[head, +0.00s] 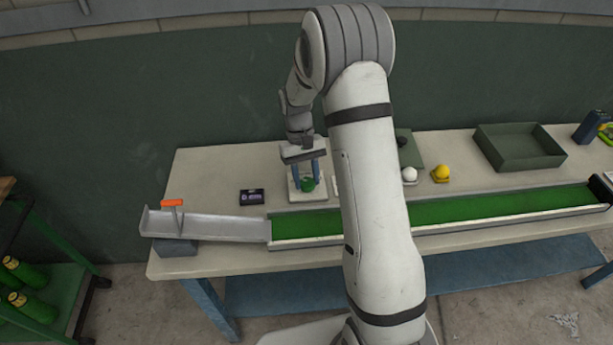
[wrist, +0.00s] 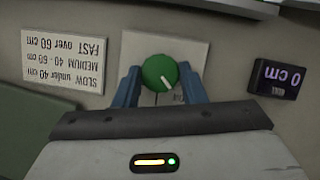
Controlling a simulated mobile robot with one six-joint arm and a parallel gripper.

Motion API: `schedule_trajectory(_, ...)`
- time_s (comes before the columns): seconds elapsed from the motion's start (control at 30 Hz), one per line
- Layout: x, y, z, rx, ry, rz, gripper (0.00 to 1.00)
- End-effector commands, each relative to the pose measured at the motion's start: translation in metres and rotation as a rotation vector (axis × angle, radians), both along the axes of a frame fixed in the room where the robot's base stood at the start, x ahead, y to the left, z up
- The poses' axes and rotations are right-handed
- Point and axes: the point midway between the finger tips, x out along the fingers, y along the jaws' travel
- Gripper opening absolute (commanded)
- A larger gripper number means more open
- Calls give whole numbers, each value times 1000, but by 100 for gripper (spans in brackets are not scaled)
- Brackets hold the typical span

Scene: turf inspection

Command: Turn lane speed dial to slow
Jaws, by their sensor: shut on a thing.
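The lane speed dial is a round green knob (wrist: 159,72) with a white pointer line, on a pale square plate (wrist: 185,50). In the wrist view the pointer line aims down and slightly right. My gripper (wrist: 160,88) has its two blue fingers on either side of the knob, shut on it. In the head view the green knob (head: 308,185) sits between the fingertips of my gripper (head: 307,178). A label card (wrist: 64,60) beside the plate, upside down in the wrist view, lists SLOW under 40 cm, MEDIUM 40–60 cm and FAST over 60 cm.
A small black display (wrist: 277,79) reads 0 cm. A green turf lane (head: 470,207) runs along the table front, with a grey ramp (head: 215,226) and orange-handled gate (head: 173,203) at its left end. White (head: 409,174) and yellow (head: 441,172) balls and a green tray (head: 520,147) stand right.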

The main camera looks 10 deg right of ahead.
Motion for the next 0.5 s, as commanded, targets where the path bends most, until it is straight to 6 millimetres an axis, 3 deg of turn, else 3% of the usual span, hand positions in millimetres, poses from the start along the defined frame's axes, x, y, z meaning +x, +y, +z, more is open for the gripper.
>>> schedule_trajectory(0.4,0,0,0,1,-1,9,14)
schedule_trajectory(0.43,0,0,0,1,-1,9,38)
schedule_trajectory(0.5,0,0,0,1,-1,9,44)
